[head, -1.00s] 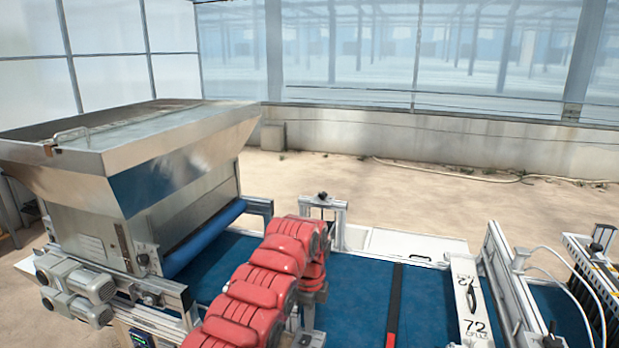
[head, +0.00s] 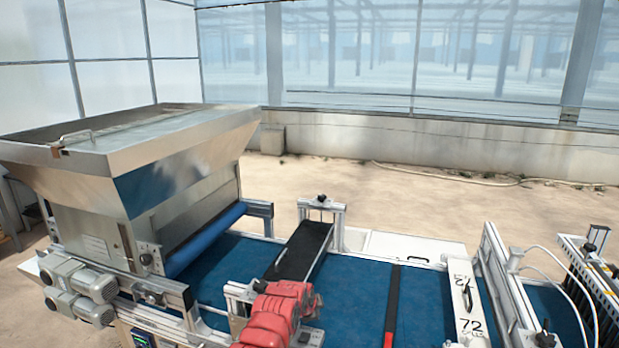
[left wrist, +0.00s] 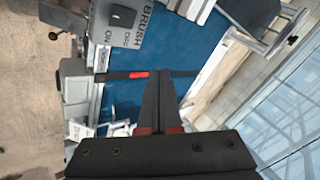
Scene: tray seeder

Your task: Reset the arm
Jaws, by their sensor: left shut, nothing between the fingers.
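My red left arm shows at the bottom centre of the head view, low over the near edge of the blue belt (head: 350,290). Its gripper cannot be made out there. In the left wrist view my left gripper (left wrist: 159,78) is shut and empty, with its black fingers together. The blue belt (left wrist: 190,55) lies behind the fingers, crossed by a dark strip with a red end (left wrist: 138,75). My right gripper is in neither view.
A metal hopper (head: 180,165) stands at the left. A black sloped plate (head: 302,248) bridges the belt. A white plate marked 72 (head: 468,300) and a rail (head: 505,285) are at the right. A panel marked BRUSH (left wrist: 120,28) is in the wrist view.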

